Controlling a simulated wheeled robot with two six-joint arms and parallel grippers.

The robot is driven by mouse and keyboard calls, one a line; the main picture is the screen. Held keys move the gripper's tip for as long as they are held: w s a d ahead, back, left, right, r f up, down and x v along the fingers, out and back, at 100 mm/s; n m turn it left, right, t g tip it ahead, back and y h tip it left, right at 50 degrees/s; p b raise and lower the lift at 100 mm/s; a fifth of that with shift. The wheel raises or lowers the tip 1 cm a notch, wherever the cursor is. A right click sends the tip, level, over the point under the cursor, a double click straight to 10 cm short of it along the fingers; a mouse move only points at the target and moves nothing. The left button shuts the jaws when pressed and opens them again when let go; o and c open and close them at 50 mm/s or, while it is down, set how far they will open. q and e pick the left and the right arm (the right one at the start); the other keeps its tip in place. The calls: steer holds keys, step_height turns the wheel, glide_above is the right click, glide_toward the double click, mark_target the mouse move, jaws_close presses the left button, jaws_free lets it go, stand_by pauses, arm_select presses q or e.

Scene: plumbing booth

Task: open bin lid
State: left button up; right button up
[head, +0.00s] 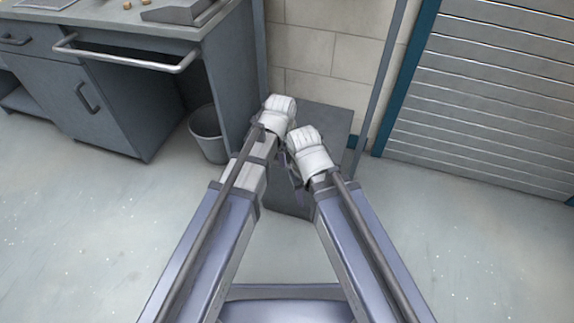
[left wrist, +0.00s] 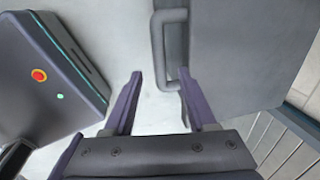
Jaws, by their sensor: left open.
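The bin is a grey box (head: 332,117) against the block wall in the head view, with a flat top partly hidden behind my wrists. In the left wrist view its flat grey panel (left wrist: 245,55) fills the right side, with a grey loop handle (left wrist: 157,48) at its edge. My left gripper (left wrist: 160,76) is open, its purple fingers on either side of the handle's lower end. The right finger overlaps the handle's lower end in the picture; I cannot tell whether they touch. In the head view my right wrist is over the bin, its fingers hidden.
A grey workbench (head: 112,32) with a towel-bar handle stands at the left. A small grey bucket (head: 208,135) sits between it and the bin. A ribbed shutter (head: 495,100) is at the right. The floor (head: 440,230) at right is clear.

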arm_select(q)
steer(key=f+b, duration=0.1)
steer(key=f, duration=0.1)
steer(key=f+b, duration=0.2)
steer(key=w+f+b, duration=0.1)
steer(key=f+b, duration=0.1)
steer(key=shift+d+f, duration=0.1)
steer(key=shift+d, duration=0.1)
jaws_close()
stand_by(0.3)
stand_by(1.0)
